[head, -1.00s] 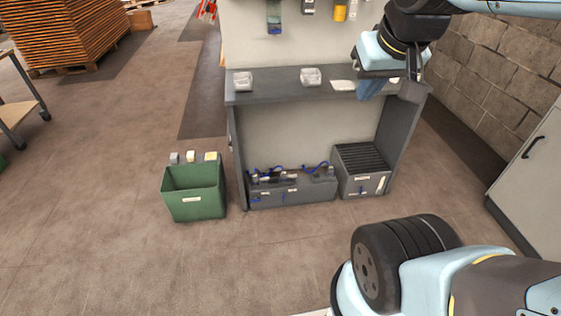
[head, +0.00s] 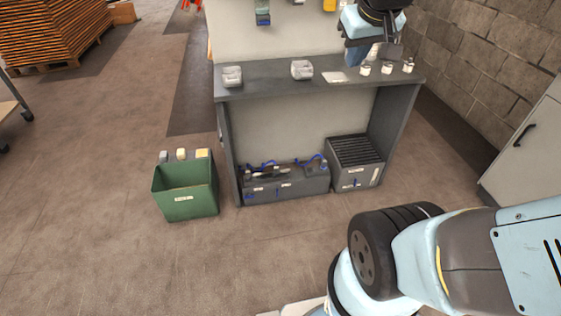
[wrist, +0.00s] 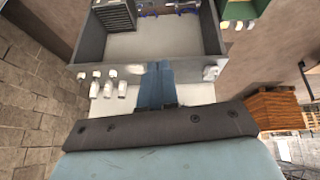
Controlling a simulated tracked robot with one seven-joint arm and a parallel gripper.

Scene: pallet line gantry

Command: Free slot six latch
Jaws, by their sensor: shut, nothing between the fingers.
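A dark grey slotted box (head: 356,150) stands on the floor under the right end of the bench. It has a row of dark slots on top and a pale label on its front; it also shows upside down at the top of the wrist view (wrist: 115,15). I cannot make out which slot is six, and no latch on it is clear. My gripper (head: 357,54) is above the right part of the bench top, well above and apart from the box. In the wrist view its blue fingers (wrist: 157,70) are together and empty.
The grey bench (head: 260,84) carries two pale trays (head: 302,70) and several small white pieces (head: 387,68). Beside the slotted box is a grey unit (head: 300,187) with blue cables. A green bin (head: 185,190) stands left. A block wall (head: 490,60) and cabinet (head: 530,140) bound the right.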

